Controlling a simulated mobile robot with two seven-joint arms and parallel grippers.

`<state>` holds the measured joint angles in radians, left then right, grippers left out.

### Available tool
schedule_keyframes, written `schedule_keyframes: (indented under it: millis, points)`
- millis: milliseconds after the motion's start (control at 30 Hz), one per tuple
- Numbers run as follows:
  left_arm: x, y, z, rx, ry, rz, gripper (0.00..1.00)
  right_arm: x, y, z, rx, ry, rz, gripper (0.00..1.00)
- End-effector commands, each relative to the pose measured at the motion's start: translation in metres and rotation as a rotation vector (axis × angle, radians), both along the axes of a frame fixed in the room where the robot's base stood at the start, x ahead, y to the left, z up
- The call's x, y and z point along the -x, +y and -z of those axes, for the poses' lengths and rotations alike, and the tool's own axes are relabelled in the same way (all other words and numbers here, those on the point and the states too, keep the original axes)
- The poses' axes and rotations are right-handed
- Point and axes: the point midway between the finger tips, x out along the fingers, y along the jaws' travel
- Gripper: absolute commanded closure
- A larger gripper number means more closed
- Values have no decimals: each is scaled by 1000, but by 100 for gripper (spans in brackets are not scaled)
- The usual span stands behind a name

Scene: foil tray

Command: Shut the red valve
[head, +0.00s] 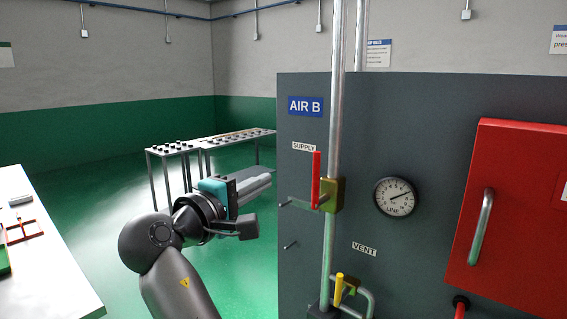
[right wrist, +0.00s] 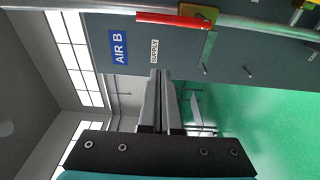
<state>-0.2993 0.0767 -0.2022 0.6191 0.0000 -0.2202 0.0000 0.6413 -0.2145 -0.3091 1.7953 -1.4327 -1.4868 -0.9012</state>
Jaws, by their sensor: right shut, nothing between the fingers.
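The red valve handle (head: 316,180) stands upright, parallel to the steel pipe, on a brass valve body (head: 332,194) beside the SUPPLY label. The handle also shows at the top of the right wrist view (right wrist: 172,18), where the picture is turned sideways. My right gripper (head: 268,180) is shut and empty, to the left of the handle and apart from it in the head view. Its closed fingers show in the right wrist view (right wrist: 160,75), pointing toward the panel below the handle in that picture. My left gripper is not in view.
The grey AIR B panel (head: 420,120) carries a gauge (head: 396,197), a yellow valve handle (head: 339,290) by the VENT label, and a red door (head: 520,200) at right. Metal pegs (head: 290,245) stick out near the valve. A white table (head: 50,250) stands at left.

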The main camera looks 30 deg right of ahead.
Motion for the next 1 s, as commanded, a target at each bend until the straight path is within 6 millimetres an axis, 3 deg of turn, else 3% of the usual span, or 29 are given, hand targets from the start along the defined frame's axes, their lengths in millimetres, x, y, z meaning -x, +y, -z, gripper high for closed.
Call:
schedule_keyframes:
  millis: [467,933,1000]
  points:
    - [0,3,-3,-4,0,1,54,-4,-9,-1,2,0,4,100]
    - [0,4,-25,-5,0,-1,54,-52,-92,-3,2,0,6,100]
    - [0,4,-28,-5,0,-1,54,-41,-89,-1,0,-1,1,100]
